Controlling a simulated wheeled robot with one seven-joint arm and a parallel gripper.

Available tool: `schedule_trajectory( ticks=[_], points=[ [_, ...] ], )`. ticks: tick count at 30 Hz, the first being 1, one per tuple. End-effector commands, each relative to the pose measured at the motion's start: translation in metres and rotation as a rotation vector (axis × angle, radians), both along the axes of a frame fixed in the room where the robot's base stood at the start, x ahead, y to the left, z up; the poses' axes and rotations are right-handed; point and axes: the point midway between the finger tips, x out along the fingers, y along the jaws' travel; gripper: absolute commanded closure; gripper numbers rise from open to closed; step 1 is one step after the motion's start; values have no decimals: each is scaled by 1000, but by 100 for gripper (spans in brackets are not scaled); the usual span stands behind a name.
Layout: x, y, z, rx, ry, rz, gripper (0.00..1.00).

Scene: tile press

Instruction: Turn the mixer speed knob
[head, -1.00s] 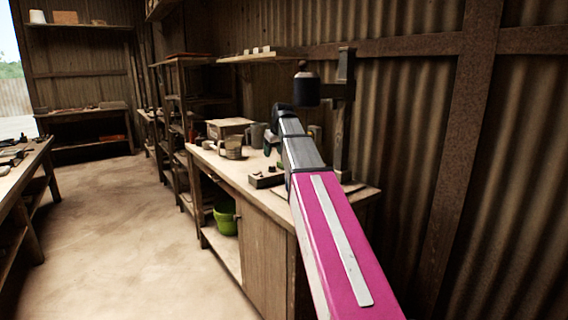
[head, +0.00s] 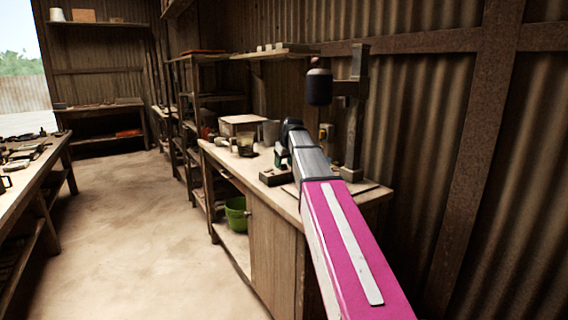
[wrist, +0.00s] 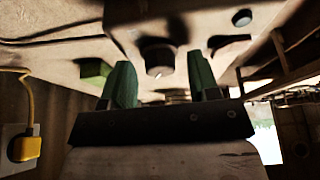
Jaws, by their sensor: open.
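My gripper (wrist: 160,85) is open in the wrist view, with one green finger on the left and one on the right. A dark round knob (wrist: 158,54) on a beige panel (wrist: 195,28) shows in the gap between the fingers. The fingers look apart from it; how far off the tips are I cannot tell. In the head view my gripper (head: 283,153) is at the bench, mostly hidden behind my pink and grey arm, and the knob cannot be made out.
The wooden bench (head: 268,215) holds a jug (head: 246,146), a box (head: 243,120) and a small dark block (head: 274,177). A post (head: 355,115) and black cylinder (head: 319,86) rise behind. A yellow plug (wrist: 25,147) is at a wall socket.

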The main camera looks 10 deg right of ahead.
Motion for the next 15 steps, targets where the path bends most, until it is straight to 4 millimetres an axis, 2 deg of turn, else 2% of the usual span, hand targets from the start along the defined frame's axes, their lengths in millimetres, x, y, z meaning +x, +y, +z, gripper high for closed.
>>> schedule_trajectory(
  ticks=[5, 6, 10, 15],
  points=[
    [0, 0, 0, 0, 0, 0, 45],
    [0, 0, 0, 0, 0, 0, 51],
    [0, 0, 0, 0, 0, 0, 93],
    [0, 0, 0, 0, 0, -2, 93]
  ],
)
